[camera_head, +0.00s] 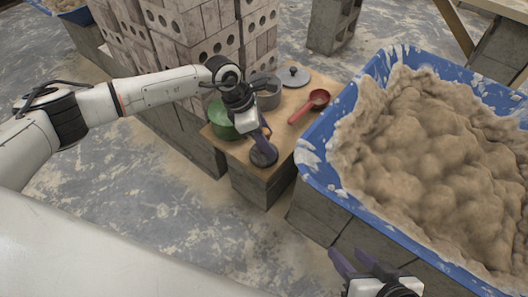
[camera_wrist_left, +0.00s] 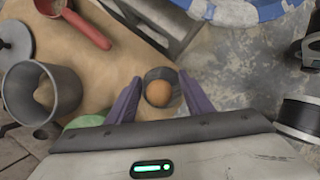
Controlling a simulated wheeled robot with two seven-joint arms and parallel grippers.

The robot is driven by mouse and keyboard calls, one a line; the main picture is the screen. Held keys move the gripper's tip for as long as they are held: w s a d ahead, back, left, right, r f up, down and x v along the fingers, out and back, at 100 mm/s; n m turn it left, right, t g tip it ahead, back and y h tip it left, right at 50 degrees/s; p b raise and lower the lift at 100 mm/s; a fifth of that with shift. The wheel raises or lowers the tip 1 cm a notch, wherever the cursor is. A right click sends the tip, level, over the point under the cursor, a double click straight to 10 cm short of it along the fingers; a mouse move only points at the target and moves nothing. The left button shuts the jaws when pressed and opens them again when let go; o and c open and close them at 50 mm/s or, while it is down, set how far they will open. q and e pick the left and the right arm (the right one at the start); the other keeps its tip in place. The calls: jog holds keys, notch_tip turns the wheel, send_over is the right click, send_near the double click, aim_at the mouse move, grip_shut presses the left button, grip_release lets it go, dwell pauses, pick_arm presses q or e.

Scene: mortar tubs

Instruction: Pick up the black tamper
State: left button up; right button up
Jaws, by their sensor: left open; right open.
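The black tamper (camera_head: 264,156) stands near the front corner of the wooden board, its dark round base showing under my left gripper (camera_head: 258,141). In the left wrist view the tamper (camera_wrist_left: 160,75) shows a round orange-brown knob above the dark base. My left gripper (camera_wrist_left: 159,80) is open, with its purple fingers on either side of the knob. I cannot tell if either finger touches it. My right gripper (camera_head: 364,262) is open and empty at the bottom edge, beside the blue tub.
A green pot (camera_head: 219,121), a grey metal cup (camera_head: 267,97), a red scoop (camera_head: 311,105) and a grey lid (camera_head: 292,77) share the board (camera_head: 288,133). A blue tub (camera_head: 314,166) of sandy mortar stands right. Stacked bricks (camera_head: 203,47) rise behind.

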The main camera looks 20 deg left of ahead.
pick_arm(q)
jog(key=shift+x, duration=1.1)
pick_arm(e)
jog(key=shift+a+f, duration=0.2)
pick_arm(q)
jog(key=shift+r, duration=0.1)
grip_shut()
notch_tip(320, 180, up, 10)
jog(key=p, duration=0.2)
jog(key=shift+p, duration=0.35)
pick_arm(e)
jog(key=shift+s+d+r+m+t, duration=0.15)
jog(key=shift+d+r+m+t, duration=0.25)
jog(key=shift+d+r, duration=0.45)
pick_arm(q)
jog(key=c, duration=0.9)
grip_release()
jog(key=shift+c, duration=0.5)
